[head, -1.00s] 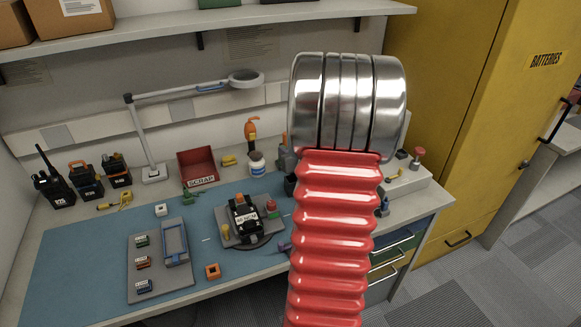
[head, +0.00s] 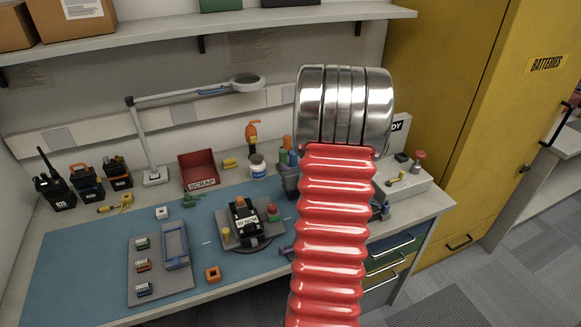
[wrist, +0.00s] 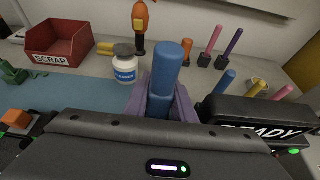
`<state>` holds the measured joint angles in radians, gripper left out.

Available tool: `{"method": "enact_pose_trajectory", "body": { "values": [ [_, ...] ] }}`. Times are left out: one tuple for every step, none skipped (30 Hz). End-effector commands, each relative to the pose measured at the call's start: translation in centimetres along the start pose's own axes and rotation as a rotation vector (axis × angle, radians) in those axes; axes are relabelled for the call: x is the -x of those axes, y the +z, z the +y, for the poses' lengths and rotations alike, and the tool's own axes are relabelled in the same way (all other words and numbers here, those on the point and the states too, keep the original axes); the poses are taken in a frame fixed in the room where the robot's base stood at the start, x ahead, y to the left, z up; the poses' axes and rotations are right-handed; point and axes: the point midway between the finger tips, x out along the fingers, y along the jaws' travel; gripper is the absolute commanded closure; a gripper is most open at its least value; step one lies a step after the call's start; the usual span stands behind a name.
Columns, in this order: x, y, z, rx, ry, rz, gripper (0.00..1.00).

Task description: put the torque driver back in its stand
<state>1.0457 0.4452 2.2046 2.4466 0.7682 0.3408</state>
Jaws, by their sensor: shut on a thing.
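In the wrist view my gripper (wrist: 160,100) is shut on an upright blue cylindrical handle (wrist: 168,62), which I take to be the torque driver. Purple-grey fingers flank it, and its lower end is hidden behind my gripper's dark body. In the head view my red arm covers most of my gripper, and a small blue part (head: 293,158) shows beside the arm. I cannot tell for sure which thing is the stand. An orange tool (wrist: 142,20) stands upright in a dark base at the back, and it also shows in the head view (head: 252,133).
A white bottle (wrist: 125,68) and the red SCRAP bin (wrist: 60,42) are left of the held handle. Several coloured handles in dark holders (wrist: 205,61) stand to the right, near the READY sign (wrist: 265,132).

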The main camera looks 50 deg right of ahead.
Motion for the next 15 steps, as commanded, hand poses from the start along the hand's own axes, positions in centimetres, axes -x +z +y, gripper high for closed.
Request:
{"method": "enact_pose_trajectory", "body": {
  "values": [
    [0.01,0.07,-0.02,0.0,0.0,-0.001,1.0],
    [0.02,0.07,-0.03,0.0,0.0,-0.001,1.0],
    [0.02,0.08,-0.03,0.0,-0.001,-0.001,1.0],
    [0.02,0.07,-0.04,0.0,-0.001,-0.001,1.0],
    [0.01,0.05,-0.04,0.0,-0.001,-0.001,1.0],
    [-0.01,-0.02,-0.05,0.0,-0.001,-0.001,1.0],
    [-0.04,-0.09,-0.05,0.0,-0.001,0.0,1.0],
    [-0.06,-0.15,-0.05,0.0,-0.001,0.0,1.0],
    [-0.04,-0.13,-0.05,0.0,-0.001,0.0,0.74],
    [-0.04,-0.12,-0.06,0.0,-0.001,0.0,0.72],
    [-0.04,-0.12,-0.06,0.0,-0.001,0.0,0.7],
    [-0.04,-0.13,-0.06,0.0,-0.001,0.0,0.69],
    [-0.03,-0.13,-0.06,0.0,-0.001,0.0,0.69],
    [-0.03,-0.13,-0.06,0.0,-0.001,0.0,0.69],
    [-0.03,-0.13,-0.07,0.0,-0.001,0.0,0.69]
  ]
}}
